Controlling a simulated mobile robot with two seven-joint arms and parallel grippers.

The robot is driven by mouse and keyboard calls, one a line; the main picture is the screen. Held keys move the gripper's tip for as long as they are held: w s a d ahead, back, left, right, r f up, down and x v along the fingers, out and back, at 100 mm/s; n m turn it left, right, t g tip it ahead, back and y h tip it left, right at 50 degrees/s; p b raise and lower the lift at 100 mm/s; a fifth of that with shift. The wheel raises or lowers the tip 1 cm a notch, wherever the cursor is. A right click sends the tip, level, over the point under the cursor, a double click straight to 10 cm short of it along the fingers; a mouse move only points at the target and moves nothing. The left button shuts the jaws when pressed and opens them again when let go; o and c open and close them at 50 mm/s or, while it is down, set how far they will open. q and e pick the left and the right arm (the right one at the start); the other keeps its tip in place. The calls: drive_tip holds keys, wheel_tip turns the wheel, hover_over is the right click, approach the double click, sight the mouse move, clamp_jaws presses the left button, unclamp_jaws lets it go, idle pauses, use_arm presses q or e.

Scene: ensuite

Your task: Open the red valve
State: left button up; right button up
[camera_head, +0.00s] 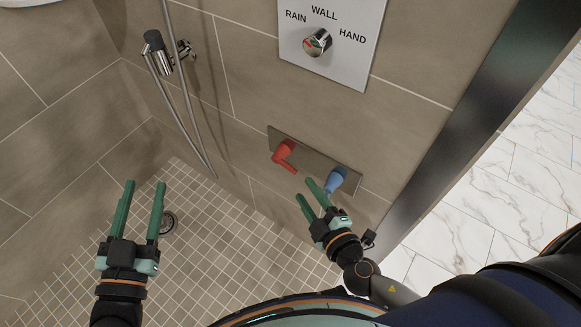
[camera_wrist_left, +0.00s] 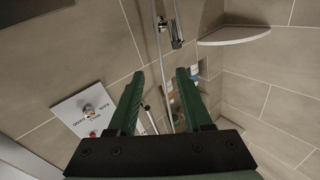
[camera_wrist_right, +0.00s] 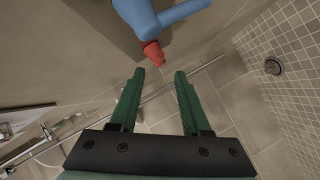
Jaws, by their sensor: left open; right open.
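The red valve (camera_head: 284,154) is a lever handle on a metal plate (camera_head: 312,160) on the tiled wall. In the head view its lever points down and to the right. A blue valve (camera_head: 336,180) sits to its right on the same plate. My right gripper (camera_head: 310,189) is open and empty, just below the valves and apart from the red one. In the right wrist view the red valve (camera_wrist_right: 154,53) shows beyond the fingertips, partly hidden behind the blue valve (camera_wrist_right: 150,15). My left gripper (camera_head: 146,184) is open and empty, above the shower floor, far left of the valves.
A white panel (camera_head: 345,55) with a selector knob (camera_head: 317,42) is above the valves. A hand shower holder and hose (camera_head: 165,58) hang to the left. A dark metal edge (camera_head: 455,120) bounds the wall at right. The tiled floor (camera_head: 220,235) has a round drain (camera_head: 168,222).

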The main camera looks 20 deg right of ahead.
sight(292, 172)
drive_tip(key=x, duration=0.5)
drive_tip(key=shift+w+r+p, duration=0.1)
drive_tip(key=shift+p, duration=0.2)
drive_tip(key=x, duration=0.3)
drive_tip(key=shift+w, duration=0.2)
use_arm(q)
drive_tip(key=shift+s+a+f+n+g+y, duration=0.15)
drive_tip(key=shift+f+g, duration=0.4)
drive_tip(key=shift+f, duration=0.75)
drive_tip(key=shift+s+d+f+n+g+y, duration=0.1)
drive_tip(key=shift+f+n+g+y, duration=0.3)
drive_tip(key=shift+f, duration=0.85)
use_arm(e)
drive_tip(key=shift+w+a+f, duration=0.1)
drive_tip(key=shift+w+f, duration=0.2)
drive_tip(key=shift+w, duration=0.2)
drive_tip(key=shift+c, duration=0.4)
clamp_jaws()
